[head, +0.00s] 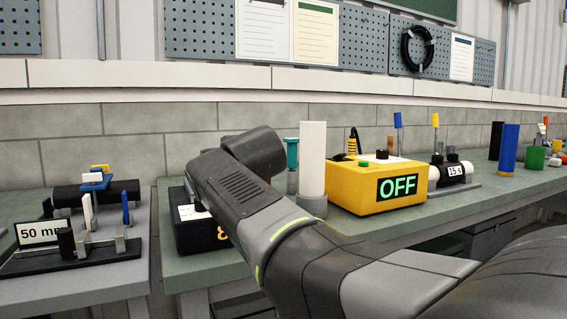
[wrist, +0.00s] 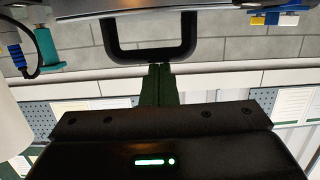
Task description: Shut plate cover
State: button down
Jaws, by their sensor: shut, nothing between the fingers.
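In the wrist view a black U-shaped handle (wrist: 117,48) hangs from the edge of a grey plate-like part (wrist: 80,9) at the top, which looks like the plate cover. My gripper (wrist: 159,68) is shut and empty. Its dark green fingertips are at the handle's crossbar; I cannot tell if they touch it. In the head view a black box with orange marks (head: 190,232) stands on the bench, partly hidden by my arm. My gripper and the handle are hidden behind my arm there.
A white cylinder (head: 312,158) and a teal post (head: 292,155) stand close beside my arm. A yellow box reading OFF (head: 385,190) is to their right. A 50 mm fixture (head: 95,215) stands on the left bench. A brick wall (head: 120,135) runs behind.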

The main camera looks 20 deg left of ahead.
jog(key=shift+f, duration=1.4)
notch_tip(320, 180, up, 6)
jog(key=p, duration=0.4)
jog(key=s+d+f+b, duration=0.1)
jog(key=s+d+f, duration=0.3)
jog(key=s+d, duration=0.2)
jog(key=shift+s+f, duration=0.3)
jog(key=shift+s, duration=0.3)
jog(key=shift+w+a+r+b, duration=0.2)
jog(key=shift+w+a+r, duration=0.2)
jog(key=shift+w+a, duration=0.65)
jog(key=shift+w+a+r+b, duration=0.2)
jog(key=shift+w+a+r, duration=0.15)
jog(key=shift+w+a, duration=0.7)
jog(key=shift+w+a+r+b, duration=0.2)
jog(key=shift+w+a+r, duration=0.2)
jog(key=shift+w+a, duration=0.65)
